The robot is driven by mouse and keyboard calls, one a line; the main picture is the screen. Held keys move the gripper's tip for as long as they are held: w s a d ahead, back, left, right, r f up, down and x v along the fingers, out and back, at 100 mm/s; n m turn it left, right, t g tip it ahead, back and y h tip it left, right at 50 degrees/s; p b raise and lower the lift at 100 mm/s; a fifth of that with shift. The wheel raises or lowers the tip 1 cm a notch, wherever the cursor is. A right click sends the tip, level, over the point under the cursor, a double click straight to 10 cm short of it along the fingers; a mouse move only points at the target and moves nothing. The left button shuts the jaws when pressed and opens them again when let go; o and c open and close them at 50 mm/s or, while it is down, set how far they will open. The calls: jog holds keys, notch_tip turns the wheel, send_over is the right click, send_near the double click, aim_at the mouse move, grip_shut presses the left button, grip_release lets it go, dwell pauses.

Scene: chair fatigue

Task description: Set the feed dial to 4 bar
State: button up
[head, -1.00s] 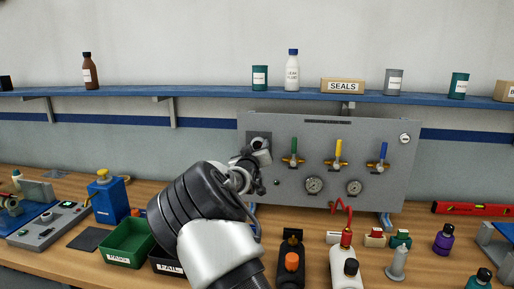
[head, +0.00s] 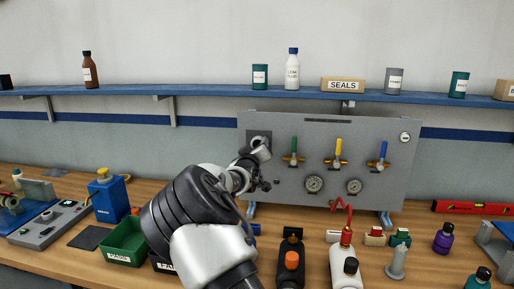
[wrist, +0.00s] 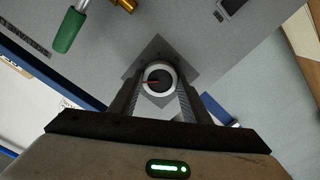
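The feed dial (wrist: 159,79) is a round knob with a white ring, a dark face and a red pointer, on a square plate at the left of the grey panel. In the wrist view its pointer points left; I cannot read a number. My gripper (wrist: 160,88) has one finger on each side of the dial, with their tips close to its rim. I cannot tell whether they touch it. In the head view my gripper (head: 257,150) is at the panel's left end, and my arm hides part of that area.
Green (head: 294,146), yellow (head: 339,148) and blue (head: 383,151) valve handles stand right of the dial. Two gauges (head: 314,184) sit below them. A green bin (head: 125,240) is left of my arm.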

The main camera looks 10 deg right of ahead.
jog(key=o, duration=0.4)
jog(key=v, duration=1.7)
jog(key=shift+s+b, duration=0.2)
jog(key=shift+b, duration=0.1)
